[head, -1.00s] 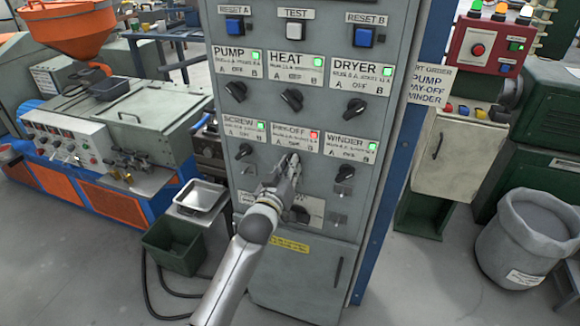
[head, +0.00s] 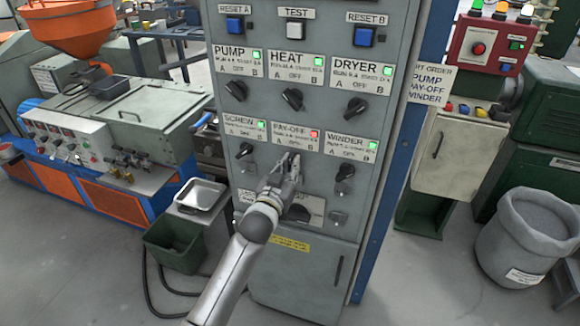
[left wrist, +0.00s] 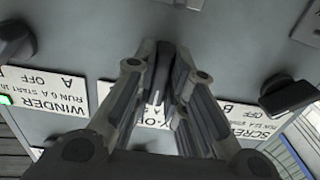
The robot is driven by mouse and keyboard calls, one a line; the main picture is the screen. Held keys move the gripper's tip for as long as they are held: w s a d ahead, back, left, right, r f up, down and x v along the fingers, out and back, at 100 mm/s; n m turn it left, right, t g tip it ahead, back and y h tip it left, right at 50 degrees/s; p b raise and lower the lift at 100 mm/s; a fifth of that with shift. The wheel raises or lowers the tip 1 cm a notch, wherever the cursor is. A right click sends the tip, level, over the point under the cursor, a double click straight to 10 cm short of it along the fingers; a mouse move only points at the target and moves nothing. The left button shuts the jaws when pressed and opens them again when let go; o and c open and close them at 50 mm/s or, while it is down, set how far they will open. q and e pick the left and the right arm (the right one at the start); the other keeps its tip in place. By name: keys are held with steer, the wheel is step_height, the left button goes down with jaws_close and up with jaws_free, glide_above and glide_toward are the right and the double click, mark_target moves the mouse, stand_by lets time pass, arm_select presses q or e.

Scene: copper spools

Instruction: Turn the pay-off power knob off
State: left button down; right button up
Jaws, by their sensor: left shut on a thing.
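The grey control cabinet (head: 225,120) stands in the middle of the head view. Its pay-off label (head: 292,134) carries a red light (head: 314,134). My left gripper (head: 291,160) is at the cabinet face just below that label, shut on the pay-off knob. In the left wrist view the dark pay-off knob (left wrist: 158,75) sits between the two fingers, and the fingers partly hide the label behind it. Its exact pointer angle is hidden. My right gripper is not in view.
The screw knob (head: 244,150) is left of my gripper and the winder knob (head: 345,172) is right of it. Pump, heat and dryer knobs sit above, with green lights. A grey bin (head: 535,235) and a green crate (head: 172,246) stand on the floor.

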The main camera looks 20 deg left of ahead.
arm_select(q)
steer(key=c, duration=1.5)
jaws_free()
steer(key=shift+o, duration=0.2)
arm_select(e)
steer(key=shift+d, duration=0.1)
arm_select(q)
steer(key=s, duration=1.2)
steer(key=shift+a, duration=0.2)
